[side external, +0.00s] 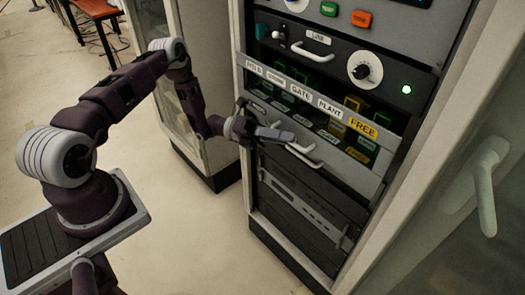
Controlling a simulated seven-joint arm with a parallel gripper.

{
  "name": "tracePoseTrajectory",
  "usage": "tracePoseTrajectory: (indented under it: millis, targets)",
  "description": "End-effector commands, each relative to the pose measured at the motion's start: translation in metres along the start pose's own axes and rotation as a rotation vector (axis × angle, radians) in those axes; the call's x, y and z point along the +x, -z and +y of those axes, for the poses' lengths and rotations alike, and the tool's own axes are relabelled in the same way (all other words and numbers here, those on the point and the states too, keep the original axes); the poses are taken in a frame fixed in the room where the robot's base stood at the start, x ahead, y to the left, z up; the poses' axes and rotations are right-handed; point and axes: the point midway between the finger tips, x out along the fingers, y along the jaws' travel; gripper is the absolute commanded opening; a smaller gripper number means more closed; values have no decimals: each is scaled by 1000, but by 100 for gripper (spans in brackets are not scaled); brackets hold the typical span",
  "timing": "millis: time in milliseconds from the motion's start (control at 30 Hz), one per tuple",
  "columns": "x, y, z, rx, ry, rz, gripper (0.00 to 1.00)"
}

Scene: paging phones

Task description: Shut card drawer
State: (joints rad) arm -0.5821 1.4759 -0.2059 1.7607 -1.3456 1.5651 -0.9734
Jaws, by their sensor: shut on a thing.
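The card drawer (362,178) is in the rack in the side external view, below a strip of white labels and a yellow FREE label. It appears pulled out, with labelled cards showing behind its front. Its pale bar handle (305,156) is on the front. My gripper (287,139) is at the left end of this handle and is shut on it. The fingers hide part of the handle, and the exact contact is too small to make out.
Above the drawer is a panel with a LINE handle (312,51), a round knob (365,69) and a lit green lamp (406,89). Dark vented panels (300,208) lie below. A cabinet door with a lever handle (485,185) stands at the right.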

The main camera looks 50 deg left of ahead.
Motion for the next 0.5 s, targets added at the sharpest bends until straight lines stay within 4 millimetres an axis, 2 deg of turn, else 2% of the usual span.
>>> tracePoseTrajectory:
  millis: [200,500]
  targets:
    - [12,-31,21,3,2,-2,0]
    - [20,-51,36,2,1,-2,0]
